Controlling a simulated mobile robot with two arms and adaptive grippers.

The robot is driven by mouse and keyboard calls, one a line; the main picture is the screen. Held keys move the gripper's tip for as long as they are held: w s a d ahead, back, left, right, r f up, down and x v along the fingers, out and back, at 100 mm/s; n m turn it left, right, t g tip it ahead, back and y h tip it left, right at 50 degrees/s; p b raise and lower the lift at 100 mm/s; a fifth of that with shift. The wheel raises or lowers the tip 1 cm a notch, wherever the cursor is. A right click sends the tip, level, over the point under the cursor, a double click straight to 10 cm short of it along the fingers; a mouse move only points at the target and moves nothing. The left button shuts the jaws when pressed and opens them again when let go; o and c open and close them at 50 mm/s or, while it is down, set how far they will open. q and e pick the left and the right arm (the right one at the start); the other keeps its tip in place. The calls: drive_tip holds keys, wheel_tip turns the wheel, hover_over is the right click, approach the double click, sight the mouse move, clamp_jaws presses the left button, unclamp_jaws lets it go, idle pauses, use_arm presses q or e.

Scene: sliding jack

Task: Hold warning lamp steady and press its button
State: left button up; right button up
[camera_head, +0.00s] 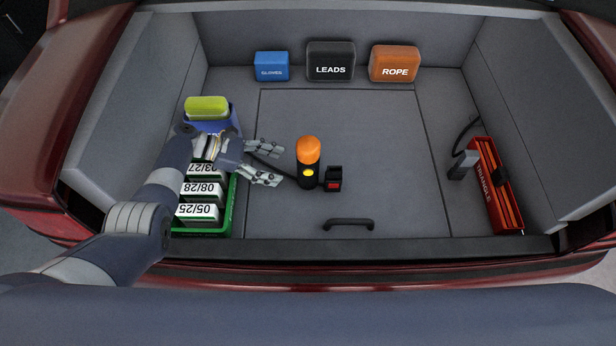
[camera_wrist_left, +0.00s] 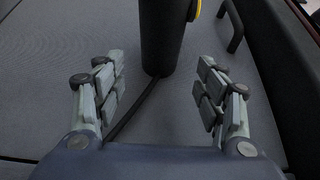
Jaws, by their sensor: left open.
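The warning lamp (camera_head: 308,164) stands upright on the trunk floor, with an orange top, a black body and a yellow button (camera_head: 308,173) on its near side. In the left wrist view its black body (camera_wrist_left: 163,38) stands ahead, between the line of the fingers and beyond their tips. A sliver of the yellow button (camera_wrist_left: 194,9) shows at the top. My left gripper (camera_head: 277,163) is open and empty, to the left of the lamp, with its fingers pointing at it. They also show spread in the left wrist view (camera_wrist_left: 163,80). My right gripper is not in view.
A small black block with a red switch (camera_head: 333,180) stands close to the lamp's right. A green crate (camera_head: 205,231) of cartons is under my left arm. A floor handle (camera_head: 348,222) lies in front. A red triangle box (camera_head: 496,185) is at right. Bags (camera_head: 331,61) line the back.

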use_arm(q)
drive_tip(key=shift+d+f, duration=0.35)
drive_tip(key=shift+d, duration=0.1)
drive_tip(key=b+x, duration=0.4)
drive_tip(key=x, duration=0.5)
drive_tip(key=shift+r, duration=0.15)
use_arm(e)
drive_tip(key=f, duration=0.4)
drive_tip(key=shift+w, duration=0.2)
use_arm(q)
drive_tip(key=c, duration=0.8)
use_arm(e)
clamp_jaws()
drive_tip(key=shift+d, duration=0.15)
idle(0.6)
